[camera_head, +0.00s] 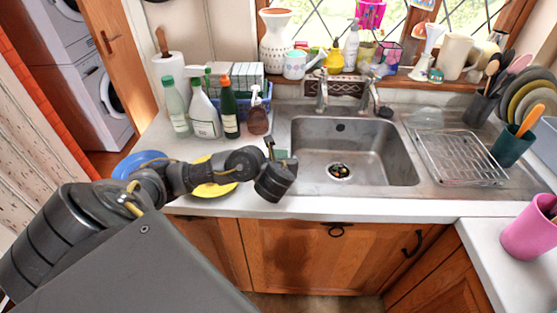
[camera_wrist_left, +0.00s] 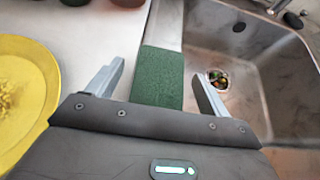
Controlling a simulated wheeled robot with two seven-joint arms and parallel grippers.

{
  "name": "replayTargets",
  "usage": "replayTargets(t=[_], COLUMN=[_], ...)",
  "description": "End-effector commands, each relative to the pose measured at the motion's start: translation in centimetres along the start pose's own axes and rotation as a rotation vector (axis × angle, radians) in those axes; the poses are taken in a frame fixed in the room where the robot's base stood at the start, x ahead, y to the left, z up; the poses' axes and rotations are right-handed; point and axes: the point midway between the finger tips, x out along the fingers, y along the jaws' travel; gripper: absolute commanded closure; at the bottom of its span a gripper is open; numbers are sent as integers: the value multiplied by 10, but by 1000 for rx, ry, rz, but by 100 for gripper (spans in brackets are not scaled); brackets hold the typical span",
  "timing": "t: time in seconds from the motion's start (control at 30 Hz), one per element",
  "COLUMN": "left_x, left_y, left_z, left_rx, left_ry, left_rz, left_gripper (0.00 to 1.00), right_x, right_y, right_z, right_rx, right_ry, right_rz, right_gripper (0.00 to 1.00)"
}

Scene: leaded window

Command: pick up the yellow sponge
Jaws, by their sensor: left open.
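A green rectangular pad (camera_wrist_left: 160,75), which may be the scouring face of the sponge, lies at the sink's left rim; no yellow of it shows. In the head view only a small green patch (camera_head: 281,155) of it shows by my gripper. My left gripper (camera_wrist_left: 158,70) is open, with one finger on each side of the pad and visible gaps between. Its near part is hidden behind the gripper body. In the head view my left gripper (camera_head: 280,153) is above the counter at the sink's left front corner. My right gripper is not in view.
The metal sink (camera_head: 340,150) lies right of my left gripper. A yellow plate (camera_head: 214,190) and a blue plate (camera_head: 140,164) are on the counter to the left. Bottles (camera_head: 205,115) stand behind. A dish rack (camera_head: 460,157) is right of the sink.

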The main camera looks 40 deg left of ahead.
Motion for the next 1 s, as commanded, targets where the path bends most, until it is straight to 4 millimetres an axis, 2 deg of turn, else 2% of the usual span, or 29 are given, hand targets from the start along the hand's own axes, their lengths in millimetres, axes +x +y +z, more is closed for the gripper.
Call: replayTargets(t=[0.03,0.13,0.4,0.77,1.0], left_x=[8,15,16,16,16], left_y=[0,0,0,0,0], left_z=[-2,-2,-1,-1,0], left_rx=[0,0,-1,-1,-1], left_ry=[-2,0,1,1,1], left_rz=[0,-1,-1,-1,-1], left_gripper=[20,20,21,67,67], right_x=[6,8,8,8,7], right_y=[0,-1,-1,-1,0], right_z=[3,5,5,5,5], right_rx=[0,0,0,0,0], right_ry=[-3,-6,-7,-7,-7], right_rz=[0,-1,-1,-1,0], right_gripper=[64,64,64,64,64])
